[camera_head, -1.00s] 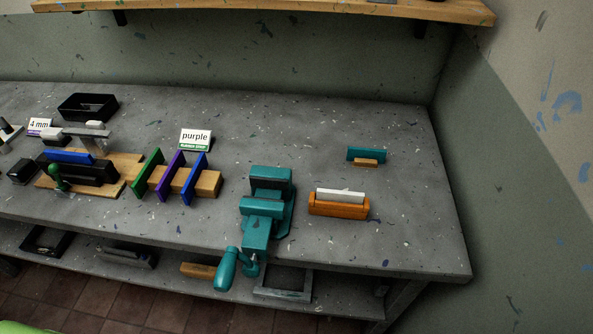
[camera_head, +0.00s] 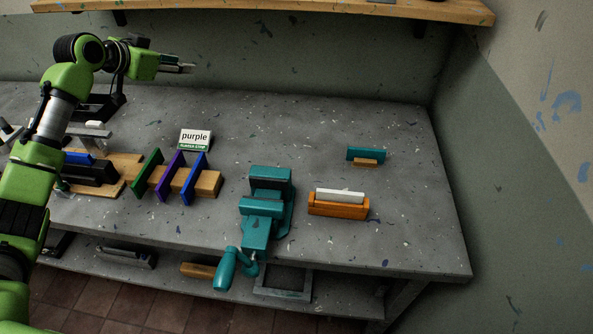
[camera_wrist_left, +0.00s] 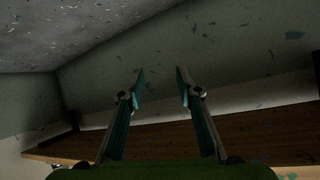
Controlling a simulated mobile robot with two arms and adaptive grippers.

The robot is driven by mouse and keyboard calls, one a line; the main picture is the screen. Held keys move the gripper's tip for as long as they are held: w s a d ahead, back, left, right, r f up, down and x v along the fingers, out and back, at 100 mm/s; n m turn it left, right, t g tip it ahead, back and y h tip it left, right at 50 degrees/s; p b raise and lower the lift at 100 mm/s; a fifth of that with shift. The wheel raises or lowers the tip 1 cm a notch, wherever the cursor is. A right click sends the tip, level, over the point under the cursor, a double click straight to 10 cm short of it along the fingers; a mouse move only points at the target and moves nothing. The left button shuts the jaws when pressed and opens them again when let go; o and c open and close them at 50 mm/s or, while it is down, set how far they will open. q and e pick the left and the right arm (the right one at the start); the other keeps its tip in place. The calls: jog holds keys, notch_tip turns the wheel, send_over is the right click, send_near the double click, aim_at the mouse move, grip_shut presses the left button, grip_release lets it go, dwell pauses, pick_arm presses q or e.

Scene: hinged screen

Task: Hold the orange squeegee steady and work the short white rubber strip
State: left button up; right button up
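The orange squeegee (camera_head: 338,207) lies on the right part of the grey workbench, just right of the teal vise. The short white rubber strip (camera_head: 340,195) sits along its top edge, at the back. My left gripper (camera_head: 192,68) is raised above the back left of the bench, far from the squeegee. In the left wrist view its two fingers (camera_wrist_left: 160,72) stand apart with nothing between them. My right gripper is not in view.
A teal vise (camera_head: 265,205) stands at the front edge. A rack holds green, purple and blue strips (camera_head: 170,180) behind it, near a "purple" card (camera_head: 196,138). A small teal piece with a wooden block (camera_head: 365,156) lies behind the squeegee. A wooden shelf (camera_head: 270,8) hangs above.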

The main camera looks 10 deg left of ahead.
aim_at(338, 206)
pick_arm(q)
jog(key=s+d+f+m+g+h, duration=0.1)
jog(key=s+d+f+m+g, duration=0.3)
jog(key=d, duration=0.6)
jog(key=s+d+f+m+g+h, duration=0.1)
jog(key=s+d+m+g, duration=0.1)
jog(key=s+d, duration=0.6)
jog(key=s+d+f+m+g+h, duration=0.1)
jog(key=s+d+f+m+g, duration=0.2)
jog(key=d, duration=0.9)
jog(key=s+d+f+m+g+y, duration=0.2)
jog(key=s+d+m, duration=0.15)
jog(key=s, duration=0.45)
jog(key=x, duration=0.7)
jog(key=shift+s+f, duration=0.2)
jog(key=shift+f, duration=0.15)
grip_shut()
jog(key=shift+o, duration=0.7)
grip_release()
